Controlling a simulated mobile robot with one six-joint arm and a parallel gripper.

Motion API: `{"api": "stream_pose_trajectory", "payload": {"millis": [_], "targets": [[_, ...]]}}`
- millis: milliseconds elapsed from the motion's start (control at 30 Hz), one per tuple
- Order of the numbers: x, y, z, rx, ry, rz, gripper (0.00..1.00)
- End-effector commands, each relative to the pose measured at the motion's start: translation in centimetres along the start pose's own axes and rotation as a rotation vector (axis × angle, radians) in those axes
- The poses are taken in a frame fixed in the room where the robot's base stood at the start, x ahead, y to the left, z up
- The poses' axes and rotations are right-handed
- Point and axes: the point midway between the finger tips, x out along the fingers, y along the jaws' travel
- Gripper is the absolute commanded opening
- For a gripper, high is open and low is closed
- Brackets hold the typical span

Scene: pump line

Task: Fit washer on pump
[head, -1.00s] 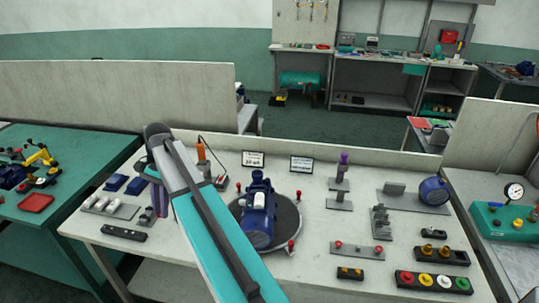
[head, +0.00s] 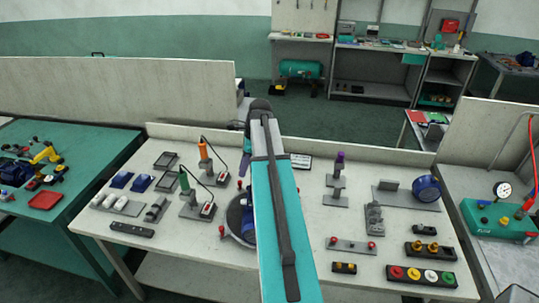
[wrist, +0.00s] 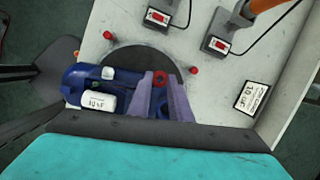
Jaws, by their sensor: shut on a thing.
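The blue pump (wrist: 80,82) lies on a dark round turntable (wrist: 140,60) in the wrist view, with a white capacitor (wrist: 98,102) on its side. My gripper (wrist: 162,85) has its two purple fingers over the pump's right end. It is shut on a small red ring, the washer (wrist: 161,77), which shows between the fingertips. I cannot tell whether the washer touches the pump. In the head view my teal arm hides the gripper, the washer and most of the pump; only a blue edge of the pump (head: 247,222) shows.
Red knobs (wrist: 193,69) stand around the turntable. Green-handled (head: 185,181) and orange-handled (head: 203,150) tools stand in holders to its left, with cables. A purple-handled tool (head: 339,161) stands to its right. A small sign (wrist: 251,97) is near the table's back.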

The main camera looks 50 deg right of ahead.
Motion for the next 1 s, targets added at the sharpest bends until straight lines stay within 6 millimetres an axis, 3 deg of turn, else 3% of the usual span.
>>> {"api": "stream_pose_trajectory", "payload": {"millis": [33,200,400,1000], "targets": [[-1.2,-0.3,-1.5,0.053,-0.002,-0.014,0.06],[-3.1,-1.3,-5.6,0.210,-0.012,-0.059,0.06],[-4.2,-1.8,-8.4,0.315,-0.019,-0.088,0.06],[-4.1,-1.9,-8.9,0.331,-0.021,-0.093,0.06]]}}
